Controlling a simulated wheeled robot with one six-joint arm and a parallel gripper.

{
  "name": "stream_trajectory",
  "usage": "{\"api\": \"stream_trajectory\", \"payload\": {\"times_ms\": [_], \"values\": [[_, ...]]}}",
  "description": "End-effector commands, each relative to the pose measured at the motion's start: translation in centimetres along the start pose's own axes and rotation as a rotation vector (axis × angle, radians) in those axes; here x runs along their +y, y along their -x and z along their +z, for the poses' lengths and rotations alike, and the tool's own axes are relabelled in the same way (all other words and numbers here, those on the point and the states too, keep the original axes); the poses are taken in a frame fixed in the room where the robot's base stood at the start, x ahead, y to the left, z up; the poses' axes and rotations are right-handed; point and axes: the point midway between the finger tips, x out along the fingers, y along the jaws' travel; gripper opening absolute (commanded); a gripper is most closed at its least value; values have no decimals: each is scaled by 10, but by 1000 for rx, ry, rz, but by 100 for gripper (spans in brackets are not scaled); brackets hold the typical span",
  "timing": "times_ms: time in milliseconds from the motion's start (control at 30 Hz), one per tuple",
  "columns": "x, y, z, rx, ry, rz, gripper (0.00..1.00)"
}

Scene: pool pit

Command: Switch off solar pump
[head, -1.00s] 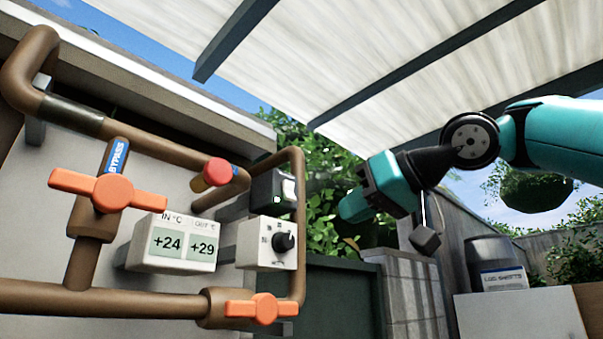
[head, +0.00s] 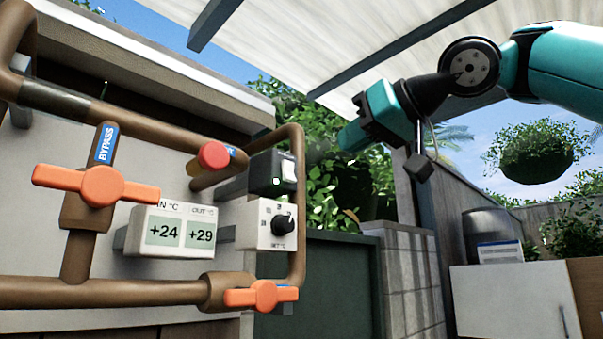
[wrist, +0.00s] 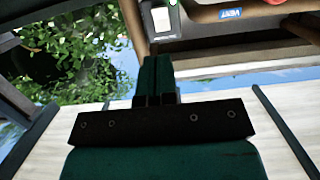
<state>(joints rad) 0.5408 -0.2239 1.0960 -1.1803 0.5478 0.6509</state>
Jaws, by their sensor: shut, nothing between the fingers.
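A dark switch box (head: 260,172) with a white rocker (head: 288,171) and a small lit green lamp is mounted on the wall, right of the red-capped fitting. In the wrist view the white rocker (wrist: 161,17) and green lamp show at the top edge, just beyond my fingertips. My gripper (head: 345,138) is teal, to the right of the switch box and slightly higher in the head view, apart from it. Its fingers (wrist: 154,62) are together and empty in the wrist view. I cannot read a label on the switch box.
Below the switch is a white box with a black dial (head: 283,224). A temperature display (head: 170,232) reads +24 and +29. Brown pipes carry an orange BYPASS handle (head: 95,186), a lower orange handle (head: 261,295) and a red cap (head: 213,155). Foliage stands behind my gripper.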

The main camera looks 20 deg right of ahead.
Motion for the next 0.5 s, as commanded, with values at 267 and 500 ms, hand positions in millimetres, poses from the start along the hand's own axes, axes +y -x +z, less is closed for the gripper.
{"api": "stream_trajectory", "payload": {"times_ms": [267,500], "values": [[-2,-38,2,-4,-1,-9,0],[-3,-79,1,-5,0,-8,0]]}}
